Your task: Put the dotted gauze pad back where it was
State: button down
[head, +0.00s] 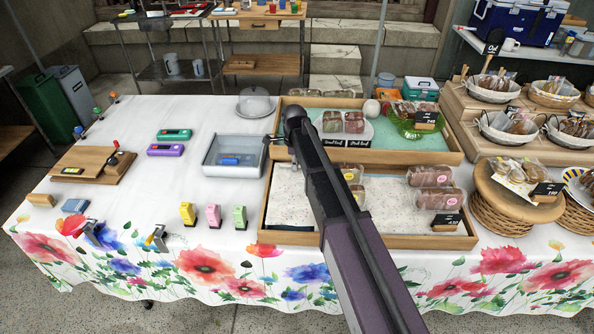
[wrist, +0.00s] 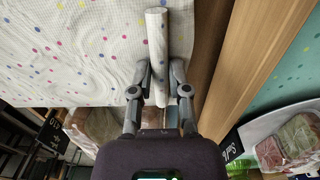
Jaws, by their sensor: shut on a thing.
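In the wrist view, my gripper (wrist: 160,72) is shut on a narrow white piece with coloured dots, which looks like the dotted gauze pad (wrist: 157,38) seen edge-on. The pad sticks out beyond the fingertips, over the white dotted liner (wrist: 85,45) of the front wooden tray. It is beside the tray's wooden wall (wrist: 208,50). I cannot tell whether it touches the liner. In the head view, my gripper (head: 272,140) is near the left end of the wooden divider between the two trays. The pad cannot be made out there.
The front wooden tray (head: 350,240) holds wrapped baked goods (head: 430,176) and a price card (head: 446,222). The teal-lined back tray (head: 420,157) holds plates of goods. A clear grey box (head: 211,160) with a blue item stands left. Staplers (head: 187,213) stand in front. Cloth between them is clear.

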jog(key=shift+f+b, duration=0.95)
jog(key=shift+f, duration=0.3)
jog(key=shift+f+b, duration=0.5)
jog(key=c, duration=0.6)
grip_release()
jog(key=shift+r, duration=0.25)
notch_tip(320, 180, up, 13)
jog(key=p, duration=1.3)
jog(key=shift+f, duration=0.2)
